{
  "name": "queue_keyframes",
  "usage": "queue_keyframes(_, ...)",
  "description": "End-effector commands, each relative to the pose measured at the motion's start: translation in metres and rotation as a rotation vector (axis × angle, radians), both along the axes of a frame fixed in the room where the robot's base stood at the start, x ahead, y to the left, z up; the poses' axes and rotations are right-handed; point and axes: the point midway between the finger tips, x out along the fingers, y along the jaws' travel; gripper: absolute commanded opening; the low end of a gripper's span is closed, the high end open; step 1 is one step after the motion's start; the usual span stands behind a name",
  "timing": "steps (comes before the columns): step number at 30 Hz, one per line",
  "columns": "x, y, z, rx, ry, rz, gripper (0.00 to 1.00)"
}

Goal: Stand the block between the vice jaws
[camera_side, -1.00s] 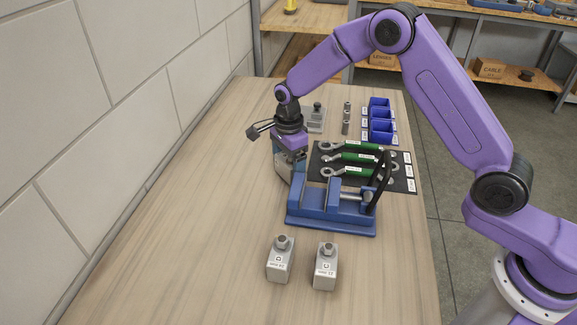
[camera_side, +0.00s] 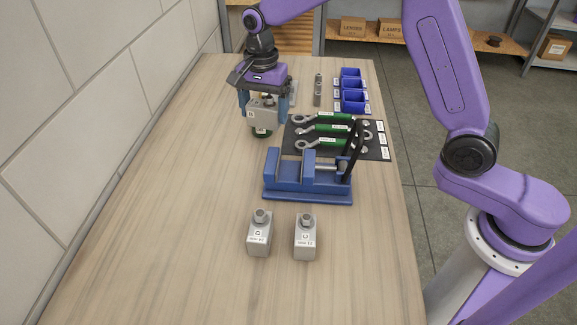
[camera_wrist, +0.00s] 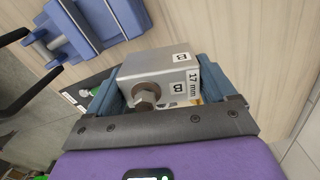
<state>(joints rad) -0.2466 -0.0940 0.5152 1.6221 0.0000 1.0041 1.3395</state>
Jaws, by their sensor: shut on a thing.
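My gripper (camera_side: 264,106) is shut on a grey metal block B (camera_side: 264,115), gripping it by two opposite sides. In the wrist view, block B (camera_wrist: 160,64) shows a "B" label, a "17 mm" label and a hex bolt (camera_wrist: 146,96) on one face. The block is clear of the vice, behind and left of it in the side view. The blue vice (camera_side: 330,196) stands on the bench with a gap between its two jaws, and that gap is empty. In the wrist view, part of the vice (camera_wrist: 75,30) shows at upper left.
Blocks D (camera_side: 259,236) and C (camera_side: 305,240) stand in front of the vice. Green-handled wrenches (camera_side: 326,128) lie on a black mat (camera_side: 370,153) behind it. Blue bins (camera_side: 352,92) stand farther back. The left bench is clear.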

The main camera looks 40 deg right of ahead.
Motion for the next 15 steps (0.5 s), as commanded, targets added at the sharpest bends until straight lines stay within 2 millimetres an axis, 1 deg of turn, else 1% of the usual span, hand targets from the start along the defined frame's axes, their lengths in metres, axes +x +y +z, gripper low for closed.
queue_keyframes(3, -0.011, 0.003, 0.006, 0.001, -0.003, 0.199, 0.28)
queue_keyframes(15, -0.048, 0.007, 0.020, 0.000, -0.002, 0.878, 0.28)
